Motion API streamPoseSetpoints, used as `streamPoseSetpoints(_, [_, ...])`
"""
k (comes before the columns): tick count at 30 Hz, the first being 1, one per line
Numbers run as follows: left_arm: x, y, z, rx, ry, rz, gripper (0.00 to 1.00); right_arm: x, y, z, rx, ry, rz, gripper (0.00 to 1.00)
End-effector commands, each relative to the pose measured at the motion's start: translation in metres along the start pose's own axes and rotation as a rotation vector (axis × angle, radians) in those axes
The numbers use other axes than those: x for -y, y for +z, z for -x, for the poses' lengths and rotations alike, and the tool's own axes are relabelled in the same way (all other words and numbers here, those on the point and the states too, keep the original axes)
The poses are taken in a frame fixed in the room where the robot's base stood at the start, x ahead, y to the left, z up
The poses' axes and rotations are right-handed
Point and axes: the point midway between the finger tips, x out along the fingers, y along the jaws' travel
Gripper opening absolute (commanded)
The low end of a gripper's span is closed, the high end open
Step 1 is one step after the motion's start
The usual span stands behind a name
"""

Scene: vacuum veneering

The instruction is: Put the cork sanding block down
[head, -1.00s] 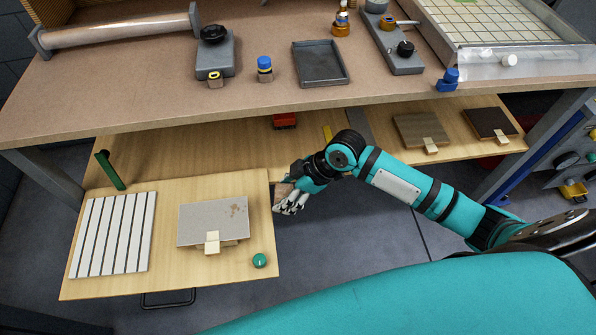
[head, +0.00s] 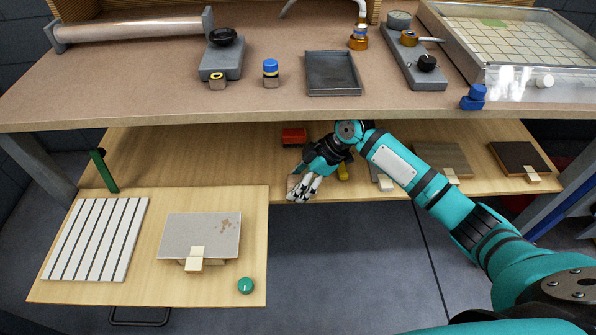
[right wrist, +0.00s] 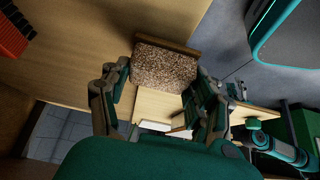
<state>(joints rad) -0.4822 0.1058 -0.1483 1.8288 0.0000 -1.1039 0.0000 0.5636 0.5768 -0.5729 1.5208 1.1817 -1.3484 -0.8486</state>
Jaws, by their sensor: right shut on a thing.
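The cork sanding block (right wrist: 165,67) is a speckled brown block with a wooden edge, between my right gripper's fingers in the right wrist view. My right gripper (head: 303,188) is shut on it at the front edge of the lower wooden shelf (head: 230,152). In the head view the fingers hide most of the block. I cannot tell whether the block touches the shelf. A teal arm of mine shows at the lower right of the right wrist view; its gripper is too small and dark to read. The head view does not show my left gripper.
A red object (head: 294,136) sits behind my right gripper, and a yellow item (head: 342,172) is right beside it. Veneered boards lie further right. The pull-out board (head: 150,290) at left holds white slats (head: 97,238), a grey panel (head: 200,232) and a green knob (head: 246,285).

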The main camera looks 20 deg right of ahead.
Motion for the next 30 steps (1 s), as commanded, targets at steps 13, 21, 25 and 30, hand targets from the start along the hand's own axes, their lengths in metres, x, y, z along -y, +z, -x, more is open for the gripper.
streamPoseSetpoints(13, [0.002,-0.014,0.032,-0.021,-0.003,0.003,0.4,-0.049,0.001,-0.003,0.0,-0.002,0.0,0.36])
streamPoseSetpoints(21, [0.002,-0.016,0.037,-0.021,-0.004,0.004,0.4,-0.048,0.003,-0.005,0.001,0.0,0.001,0.36])
streamPoseSetpoints(25, [0.002,-0.016,0.038,-0.022,-0.004,0.004,0.4,-0.048,0.004,-0.007,0.001,-0.001,0.001,0.36])
streamPoseSetpoints(30, [0.002,-0.017,0.04,-0.023,-0.004,0.004,0.4,-0.048,0.005,-0.008,0.002,-0.001,0.0,0.79])
